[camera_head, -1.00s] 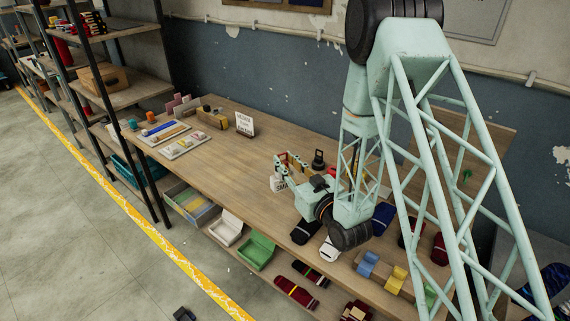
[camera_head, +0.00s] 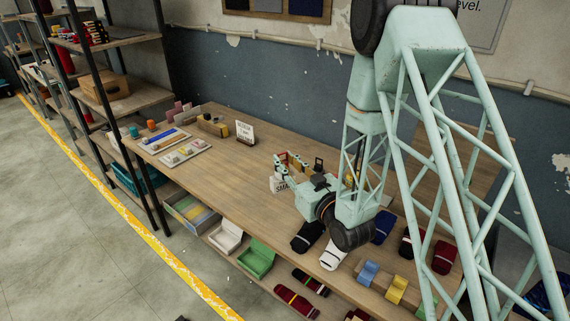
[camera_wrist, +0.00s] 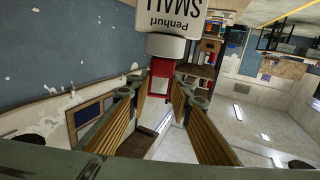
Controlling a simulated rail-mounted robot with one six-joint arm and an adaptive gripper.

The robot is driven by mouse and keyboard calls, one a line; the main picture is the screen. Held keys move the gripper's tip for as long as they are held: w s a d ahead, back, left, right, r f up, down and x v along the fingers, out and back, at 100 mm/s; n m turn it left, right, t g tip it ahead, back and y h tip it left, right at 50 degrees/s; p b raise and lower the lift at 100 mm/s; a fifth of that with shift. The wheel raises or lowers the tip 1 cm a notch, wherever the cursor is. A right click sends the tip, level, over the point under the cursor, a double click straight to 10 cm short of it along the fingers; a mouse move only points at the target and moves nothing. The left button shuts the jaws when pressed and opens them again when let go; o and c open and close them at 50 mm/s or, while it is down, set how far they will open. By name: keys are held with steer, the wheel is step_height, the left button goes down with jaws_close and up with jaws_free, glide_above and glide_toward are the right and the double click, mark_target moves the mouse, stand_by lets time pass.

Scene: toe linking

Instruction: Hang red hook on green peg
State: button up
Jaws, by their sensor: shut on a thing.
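My gripper (camera_head: 283,170) is over the middle of the wooden table, below my arm. In the wrist view my gripper (camera_wrist: 157,92) has its two ribbed fingers around a small red piece (camera_wrist: 162,68), which I take to be the red hook. The rest of its shape is hidden. A white block marked "Penhurl SMALL" (camera_wrist: 177,18) is just beyond the red piece, and they look joined. The same white tag (camera_head: 279,185) shows beside the gripper in the head view. I cannot make out the green peg; my arm covers part of the board at the right.
The wooden table (camera_head: 225,170) is clear to the left of my gripper. A small white sign (camera_head: 245,132) and trays of small items stand at the far left.

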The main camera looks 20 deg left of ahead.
steer(key=shift+r, duration=1)
steer(key=shift+d, duration=0.2)
